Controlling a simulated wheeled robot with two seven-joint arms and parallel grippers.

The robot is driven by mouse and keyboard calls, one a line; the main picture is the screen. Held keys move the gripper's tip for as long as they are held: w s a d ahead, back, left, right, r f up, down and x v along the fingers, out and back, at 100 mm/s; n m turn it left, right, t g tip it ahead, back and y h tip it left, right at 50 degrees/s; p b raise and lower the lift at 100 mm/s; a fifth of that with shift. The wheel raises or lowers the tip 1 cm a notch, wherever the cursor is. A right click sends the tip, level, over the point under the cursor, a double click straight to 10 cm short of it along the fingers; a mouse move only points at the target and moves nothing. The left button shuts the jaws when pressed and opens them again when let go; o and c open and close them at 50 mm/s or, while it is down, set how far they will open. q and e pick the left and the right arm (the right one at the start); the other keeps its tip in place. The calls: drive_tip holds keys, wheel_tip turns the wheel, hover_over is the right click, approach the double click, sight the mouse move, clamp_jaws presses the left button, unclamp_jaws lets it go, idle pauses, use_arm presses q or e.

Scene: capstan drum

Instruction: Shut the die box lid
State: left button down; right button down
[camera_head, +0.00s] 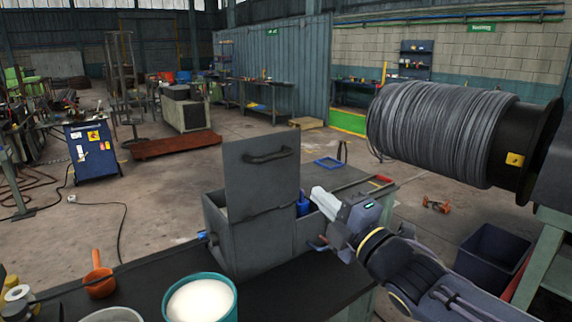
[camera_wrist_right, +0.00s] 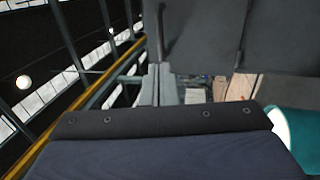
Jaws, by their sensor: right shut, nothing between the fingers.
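My right gripper (camera_head: 320,195) is shut and empty, just right of the box and lid at about the box's rim height. In the right wrist view a dark grey panel, likely the lid (camera_wrist_right: 205,40), fills the top, beyond my gripper's fingers (camera_wrist_right: 160,85). Whether the fingers touch the lid or box is unclear. My left gripper is not in view.
A teal bucket with white contents (camera_head: 200,298) and an orange ladle (camera_head: 98,275) stand on the near worktop (camera_head: 285,290). A small blue object (camera_head: 303,205) sits beside the box, near my right gripper. A large cable drum (camera_head: 440,125) fills the right side.

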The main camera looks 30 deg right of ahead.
drive_tip(key=p+x, duration=0.3)
drive_tip(key=x, duration=0.9)
drive_tip(key=shift+w+p, duration=0.35)
drive_tip(key=shift+p, duration=0.05)
drive_tip(key=shift+r, duration=0.1)
